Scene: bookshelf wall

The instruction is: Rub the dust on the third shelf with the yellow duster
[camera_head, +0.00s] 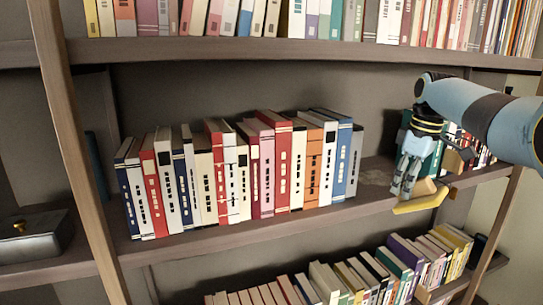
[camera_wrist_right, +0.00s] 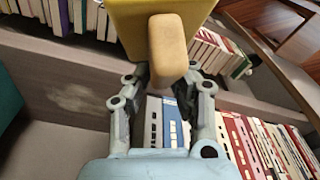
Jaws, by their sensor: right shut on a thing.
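My right gripper (camera_head: 405,186) points down at the front edge of the middle shelf (camera_head: 270,226), at the right of its main row of books. It is shut on the yellow duster (camera_head: 424,202), whose tan block handle shows beside the fingers. In the right wrist view the handle (camera_wrist_right: 167,50) lies between the fingertips, with the yellow pad (camera_wrist_right: 125,22) beyond it. A pale dust patch (camera_head: 374,178) lies on the bare board left of the gripper; it also shows in the right wrist view (camera_wrist_right: 75,97). I cannot tell if the duster touches the shelf. My left gripper is out of view.
A long row of books (camera_head: 235,175) stands left of the dust. More books (camera_head: 470,150) stand behind my right arm. Books also fill the shelves above (camera_head: 300,20) and below (camera_head: 350,280). A dark metal box (camera_head: 35,238) sits at the far left.

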